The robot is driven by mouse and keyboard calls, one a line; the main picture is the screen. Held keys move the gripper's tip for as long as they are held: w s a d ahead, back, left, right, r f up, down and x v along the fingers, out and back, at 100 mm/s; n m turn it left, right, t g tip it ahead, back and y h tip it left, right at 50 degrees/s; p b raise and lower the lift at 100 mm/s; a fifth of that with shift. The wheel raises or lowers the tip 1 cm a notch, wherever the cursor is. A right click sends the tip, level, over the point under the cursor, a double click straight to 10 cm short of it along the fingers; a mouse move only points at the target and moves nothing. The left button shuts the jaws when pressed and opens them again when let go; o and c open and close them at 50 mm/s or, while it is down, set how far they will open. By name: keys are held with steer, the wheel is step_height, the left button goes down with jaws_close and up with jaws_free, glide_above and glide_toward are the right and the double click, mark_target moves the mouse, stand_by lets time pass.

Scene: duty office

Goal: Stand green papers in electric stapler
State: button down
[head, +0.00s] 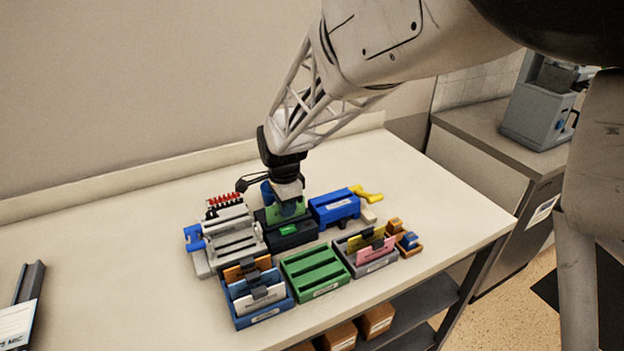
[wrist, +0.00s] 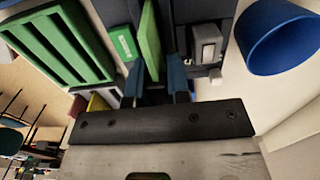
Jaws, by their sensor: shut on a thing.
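The green papers (head: 288,210) are a thin upright green sheet or stack, held at the black electric stapler (head: 292,238) in the middle of the table. My gripper (head: 289,194) points down over the stapler and is shut on the green papers. In the wrist view the green papers (wrist: 150,42) stand edge-on between the two blue fingertips (wrist: 156,82). The stapler (wrist: 187,18) lies beneath them, with a green label on one side and a grey block on the other. I cannot tell whether their lower edge rests in the stapler's slot.
A green slotted rack (head: 315,272) is empty in front. A blue tray (head: 258,312) and a grey tray (head: 368,262) hold cards. A binding machine (head: 229,239) stands left, a blue device (head: 335,207) right. A blue round container (wrist: 279,38) is close in the wrist view.

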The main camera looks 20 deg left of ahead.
steer(key=shift+f, duration=0.35)
stand_by(0.4)
steer(key=c, duration=1)
jaws_free()
steer(key=shift+r, duration=4.45)
